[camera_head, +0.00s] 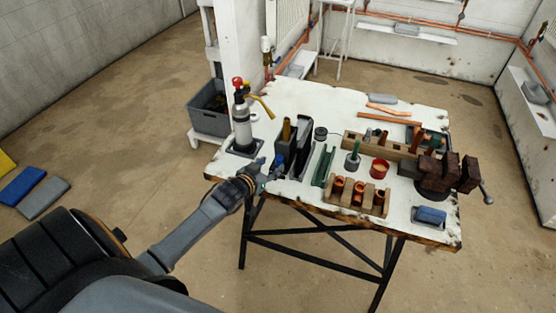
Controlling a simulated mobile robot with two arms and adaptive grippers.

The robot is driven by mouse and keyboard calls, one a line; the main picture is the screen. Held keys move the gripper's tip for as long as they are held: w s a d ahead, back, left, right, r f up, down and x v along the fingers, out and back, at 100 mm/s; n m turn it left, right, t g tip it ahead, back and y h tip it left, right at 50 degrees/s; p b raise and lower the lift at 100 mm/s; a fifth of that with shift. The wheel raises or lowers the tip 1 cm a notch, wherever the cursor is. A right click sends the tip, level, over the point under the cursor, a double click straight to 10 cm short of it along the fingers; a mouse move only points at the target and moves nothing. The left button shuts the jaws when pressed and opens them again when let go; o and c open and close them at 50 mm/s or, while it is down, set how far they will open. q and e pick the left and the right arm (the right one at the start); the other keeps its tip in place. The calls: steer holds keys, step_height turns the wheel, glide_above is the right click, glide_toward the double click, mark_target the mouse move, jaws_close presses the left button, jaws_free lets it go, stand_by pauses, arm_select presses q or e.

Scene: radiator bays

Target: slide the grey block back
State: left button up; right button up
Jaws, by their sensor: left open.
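My left arm reaches in from the lower left, and its gripper (275,170) is at the front left edge of the white worktable (312,108). It is small in the view; it looks open, and I see nothing held between its fingers. A light grey block-like piece (382,99) lies flat at the back edge of the table, well away from the gripper. I cannot tell for certain that it is the grey block. A dark upright holder (303,146) stands just behind and right of the gripper. My right gripper is not in view.
A torch bottle (242,130) with a red top stands left of the gripper. A wooden rack (372,205) with copper fittings, a red tin (379,169) and a rusty vise (436,175) are to the right. The table's back left part is clear.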

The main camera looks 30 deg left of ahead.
mark_target(277, 161)
arm_select(q)
steer(key=shift+x, duration=2.7)
steer(key=shift+s, duration=0.1)
jaws_close()
